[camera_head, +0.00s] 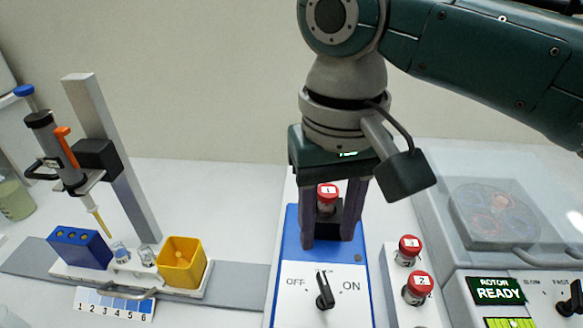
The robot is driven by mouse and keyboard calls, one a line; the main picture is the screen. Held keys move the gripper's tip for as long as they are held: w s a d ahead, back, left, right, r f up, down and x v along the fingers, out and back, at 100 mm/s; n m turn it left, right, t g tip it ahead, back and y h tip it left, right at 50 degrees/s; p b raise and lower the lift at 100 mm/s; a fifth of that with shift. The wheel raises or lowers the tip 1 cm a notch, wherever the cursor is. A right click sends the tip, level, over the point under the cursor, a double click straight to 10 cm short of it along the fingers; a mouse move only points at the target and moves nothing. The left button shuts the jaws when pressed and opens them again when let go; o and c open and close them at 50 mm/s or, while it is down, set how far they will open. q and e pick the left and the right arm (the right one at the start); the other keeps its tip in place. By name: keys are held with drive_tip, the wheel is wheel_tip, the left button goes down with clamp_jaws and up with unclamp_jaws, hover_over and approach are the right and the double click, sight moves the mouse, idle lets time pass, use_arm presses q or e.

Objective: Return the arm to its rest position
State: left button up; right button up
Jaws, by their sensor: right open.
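My right arm comes in from the upper right and reaches over a blue device with an OFF/ON knob (323,290). My right gripper (332,240) points down, its two dark fingers open on either side of a red-capped tube (326,199) labelled 1. That tube stands upright in a dark holder on the blue device (291,262). A gap shows between the fingers and the tube. The knob points up, between OFF and ON. My left gripper is not in view.
Two red-capped tubes (409,250) stand in a white rack to the right. Beyond it is a centrifuge (497,291) reading ROTOR READY, its clear lid down. At left are a pipette on a stand (122,160), a blue block (80,248) and a yellow box (181,262).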

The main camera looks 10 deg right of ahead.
drive_tip(key=shift+r, duration=0.65)
